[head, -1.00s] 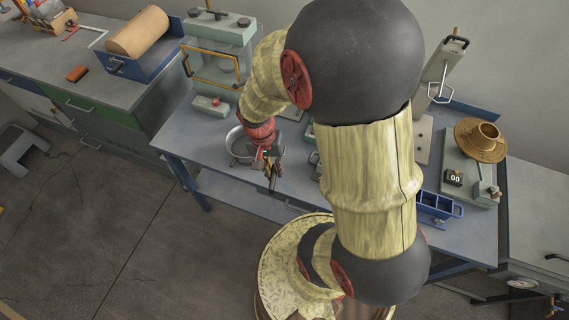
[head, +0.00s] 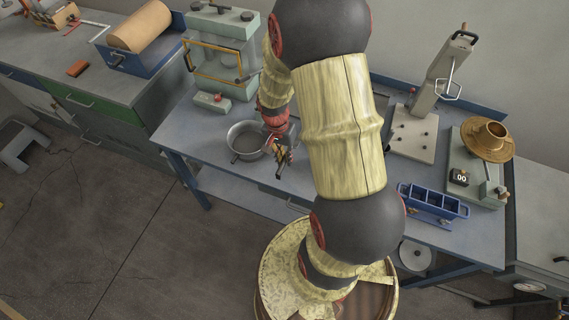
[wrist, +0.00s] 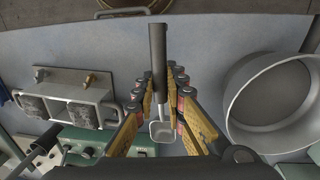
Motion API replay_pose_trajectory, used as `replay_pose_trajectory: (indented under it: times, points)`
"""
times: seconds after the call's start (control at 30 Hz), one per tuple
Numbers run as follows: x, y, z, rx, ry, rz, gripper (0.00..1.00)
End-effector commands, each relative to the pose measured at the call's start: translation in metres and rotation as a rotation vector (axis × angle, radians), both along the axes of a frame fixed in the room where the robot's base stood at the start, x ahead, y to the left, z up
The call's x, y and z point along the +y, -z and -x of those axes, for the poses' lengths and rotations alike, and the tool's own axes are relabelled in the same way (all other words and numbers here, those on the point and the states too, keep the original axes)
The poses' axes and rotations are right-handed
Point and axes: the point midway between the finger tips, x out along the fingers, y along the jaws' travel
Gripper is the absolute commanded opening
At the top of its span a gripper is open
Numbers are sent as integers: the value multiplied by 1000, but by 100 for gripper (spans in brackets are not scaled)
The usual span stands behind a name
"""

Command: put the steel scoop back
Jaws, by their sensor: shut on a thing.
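The steel scoop shows in the wrist view with a dark straight handle (wrist: 158,55) and a small square steel bowl (wrist: 161,131). My gripper (wrist: 166,105) is shut on the scoop, with its yellow-padded fingers on either side of the neck between handle and bowl. The handle points away from my gripper. In the head view my gripper (head: 284,156) is above the blue-grey bench just right of the steel pot (head: 232,153), and the dark handle (head: 279,171) sticks out toward the front edge. The scoop's bowl is hidden there.
The pot also shows at the right of the wrist view (wrist: 231,105). A green oven-like box (head: 217,38) stands behind. A blue divided tray (head: 432,201), a press stand (head: 413,135) and a brass-pan scale (head: 487,150) are at right.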

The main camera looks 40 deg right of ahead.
Motion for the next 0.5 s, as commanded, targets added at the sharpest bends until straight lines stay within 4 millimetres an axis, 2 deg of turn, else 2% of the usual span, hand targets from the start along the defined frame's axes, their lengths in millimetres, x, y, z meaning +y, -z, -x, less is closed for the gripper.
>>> replay_pose_trajectory:
  times: [0.27, 0.5]
  points:
    - [-8, 16, -11, 1, 0, 0, 0]
    - [-8, 47, -11, 2, -1, -2, 0]
